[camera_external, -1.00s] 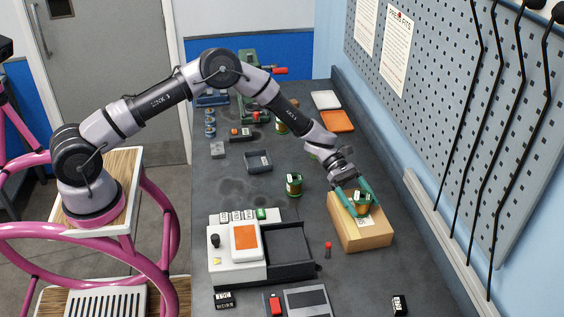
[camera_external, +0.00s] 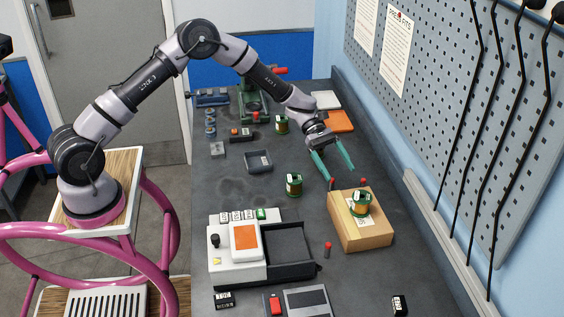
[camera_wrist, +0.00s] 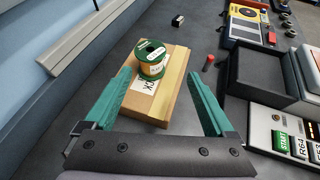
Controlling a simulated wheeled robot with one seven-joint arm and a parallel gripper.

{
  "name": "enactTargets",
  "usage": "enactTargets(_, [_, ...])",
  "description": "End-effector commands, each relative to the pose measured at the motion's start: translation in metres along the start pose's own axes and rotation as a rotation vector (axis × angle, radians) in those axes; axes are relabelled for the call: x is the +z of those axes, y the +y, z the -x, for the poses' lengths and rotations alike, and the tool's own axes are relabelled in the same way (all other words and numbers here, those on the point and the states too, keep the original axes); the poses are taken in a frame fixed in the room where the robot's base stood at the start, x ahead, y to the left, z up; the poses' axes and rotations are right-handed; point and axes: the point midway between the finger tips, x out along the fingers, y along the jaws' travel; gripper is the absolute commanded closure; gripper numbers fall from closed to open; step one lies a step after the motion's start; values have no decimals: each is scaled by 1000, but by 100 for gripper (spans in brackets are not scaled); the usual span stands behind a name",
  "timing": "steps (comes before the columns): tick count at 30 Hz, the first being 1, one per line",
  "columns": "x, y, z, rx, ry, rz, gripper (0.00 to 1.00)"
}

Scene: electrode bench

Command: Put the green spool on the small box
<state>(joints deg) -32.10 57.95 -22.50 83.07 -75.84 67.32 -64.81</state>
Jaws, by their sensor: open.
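A green spool (camera_external: 361,203) with a copper-coloured winding and a white label stands upright on top of the small cardboard box (camera_external: 350,238). In the wrist view the spool (camera_wrist: 151,58) rests near the far end of the box (camera_wrist: 150,106), apart from my fingers. My gripper (camera_external: 339,173) is open and empty, behind and above the box in the external view. Its two green fingers (camera_wrist: 163,97) are spread wide in the wrist view. Other green spools stand on the bench, one left of the box (camera_external: 294,185) and one farther back (camera_external: 282,124).
A white device with an orange panel (camera_external: 245,240) and a dark open tray (camera_external: 290,245) stand left of the box. A red-topped part (camera_external: 327,249) stands between them. A pegboard wall (camera_external: 440,110) bounds the right. Bare bench lies around the box's front.

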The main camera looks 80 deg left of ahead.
Motion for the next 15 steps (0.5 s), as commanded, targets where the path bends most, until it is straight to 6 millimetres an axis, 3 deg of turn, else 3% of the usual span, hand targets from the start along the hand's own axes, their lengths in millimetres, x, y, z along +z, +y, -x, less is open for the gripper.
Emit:
enactTargets(1, [20, -9, 3, -25, 42, -76, 11])
enactTargets(6, [80, -59, 23, -145, 232, -409, 11])
enactTargets(15, [163, -159, 87, -371, 548, -1004, 11])
